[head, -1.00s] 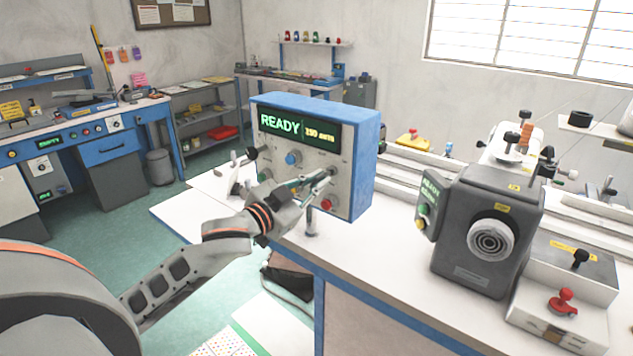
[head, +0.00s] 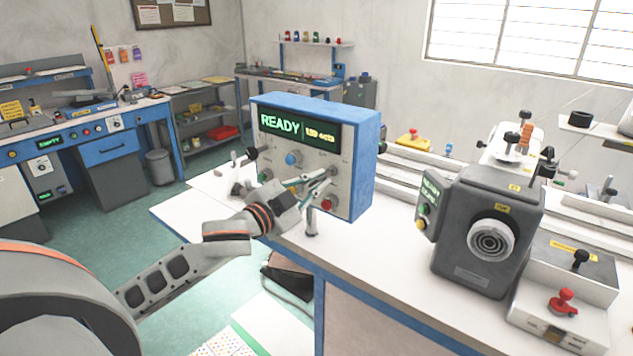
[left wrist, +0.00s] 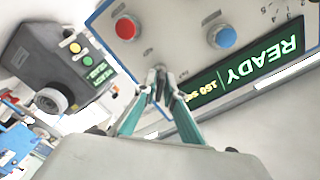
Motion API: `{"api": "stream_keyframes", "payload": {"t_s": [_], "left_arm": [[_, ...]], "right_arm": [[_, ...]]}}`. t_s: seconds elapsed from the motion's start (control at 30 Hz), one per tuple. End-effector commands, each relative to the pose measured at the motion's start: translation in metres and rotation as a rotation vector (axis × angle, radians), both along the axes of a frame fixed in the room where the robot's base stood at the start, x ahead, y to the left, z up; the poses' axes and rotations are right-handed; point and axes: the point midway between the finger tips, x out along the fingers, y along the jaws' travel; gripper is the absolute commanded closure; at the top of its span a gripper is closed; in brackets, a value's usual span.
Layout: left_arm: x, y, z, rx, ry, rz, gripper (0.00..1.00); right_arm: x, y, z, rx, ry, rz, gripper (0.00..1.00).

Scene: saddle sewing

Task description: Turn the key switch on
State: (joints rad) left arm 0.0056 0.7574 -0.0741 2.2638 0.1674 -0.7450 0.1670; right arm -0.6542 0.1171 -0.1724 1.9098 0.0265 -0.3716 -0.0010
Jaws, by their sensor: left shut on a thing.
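The control box (head: 367,150) is blue with a grey front panel and stands on the white bench. Its screen (head: 298,128) shows a green READY and smaller yellow text. My left gripper (head: 322,178) is in front of the panel's right part, above the red button (head: 328,203). In the left wrist view, my left gripper's fingertips (left wrist: 159,80) are together on a small grey part at the panel, which I take to be the key switch. The fingers mostly hide it, so its turn position cannot be told. My right gripper is not in view.
A blue knob (head: 292,158) sits left of my gripper on the panel, and it also shows in the left wrist view (left wrist: 222,36). A grey sewing machine (head: 487,230) stands to the right. Bare white bench (head: 375,243) lies between it and the box.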

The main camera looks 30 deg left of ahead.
Motion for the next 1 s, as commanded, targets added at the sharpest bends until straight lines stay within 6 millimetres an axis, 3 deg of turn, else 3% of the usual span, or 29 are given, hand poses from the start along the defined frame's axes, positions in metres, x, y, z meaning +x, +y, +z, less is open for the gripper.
{"api": "stream_keyframes", "payload": {"t_s": [0.07,0.1,0.13,0.57,1.0], "left_arm": [[0.000,0.000,0.000,0.000,0.000,0.000,1.00],[0.000,0.000,0.000,0.000,0.000,0.000,0.83],[0.000,0.000,0.000,-0.001,0.000,0.000,0.78],[-0.004,0.000,-0.001,-0.002,0.002,0.000,0.78],[-0.057,0.004,-0.001,-0.002,0.002,-0.001,0.78]], "right_arm": [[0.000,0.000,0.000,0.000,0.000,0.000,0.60],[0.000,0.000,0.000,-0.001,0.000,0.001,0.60],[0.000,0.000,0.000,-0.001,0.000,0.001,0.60],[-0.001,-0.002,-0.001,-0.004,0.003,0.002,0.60],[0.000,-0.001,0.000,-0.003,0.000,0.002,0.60]]}}
